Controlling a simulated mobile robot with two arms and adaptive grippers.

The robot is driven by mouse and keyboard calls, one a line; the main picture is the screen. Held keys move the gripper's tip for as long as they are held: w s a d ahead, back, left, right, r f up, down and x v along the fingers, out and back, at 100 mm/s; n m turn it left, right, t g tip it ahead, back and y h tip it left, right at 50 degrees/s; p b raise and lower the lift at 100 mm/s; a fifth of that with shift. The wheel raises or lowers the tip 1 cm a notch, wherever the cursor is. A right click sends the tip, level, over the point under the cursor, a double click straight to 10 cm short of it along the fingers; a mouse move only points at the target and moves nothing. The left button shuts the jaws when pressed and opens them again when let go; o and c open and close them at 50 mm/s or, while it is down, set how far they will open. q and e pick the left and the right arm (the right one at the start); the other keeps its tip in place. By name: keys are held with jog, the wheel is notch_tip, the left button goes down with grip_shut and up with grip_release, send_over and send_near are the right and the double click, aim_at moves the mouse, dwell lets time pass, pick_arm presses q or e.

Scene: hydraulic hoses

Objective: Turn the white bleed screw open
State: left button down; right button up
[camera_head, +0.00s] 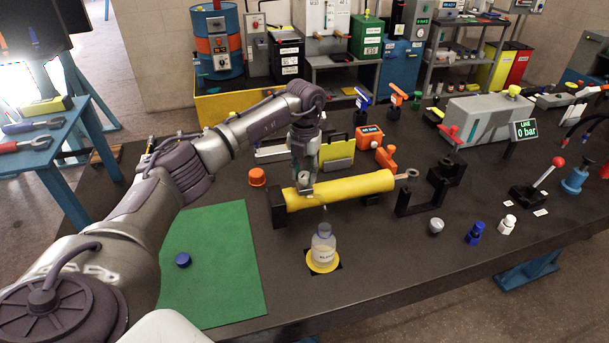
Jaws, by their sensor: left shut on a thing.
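A yellow cylinder (350,188) lies across black supports on the dark bench, with a metal rod eye at its right end. My left gripper (305,188) points down at the cylinder's top near its left end. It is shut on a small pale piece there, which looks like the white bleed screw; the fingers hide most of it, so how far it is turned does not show. A clear bottle (322,248) stands in a yellow ring just in front of the cylinder, below the gripper. My right gripper is not in view.
A green mat (222,265) with a blue cap (183,260) lies at the left. An orange cap (257,177) is behind the cylinder's left end. A display (524,129) reads LINE 0 bar. Several small fittings and a red-knobbed lever (543,178) stand at the right.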

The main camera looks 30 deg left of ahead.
aim_at(305, 174)
pick_arm(q)
jog(key=m+b, duration=0.1)
jog(key=m, duration=0.3)
jog(key=shift+m, duration=0.3)
jog(key=shift+m+b, duration=0.45)
jog(key=shift+m, duration=1.75)
jog(key=c, duration=0.8)
grip_release()
jog(key=shift+o, duration=0.2)
jog(key=shift+r, duration=0.1)
notch_tip(305, 174, up, 12)
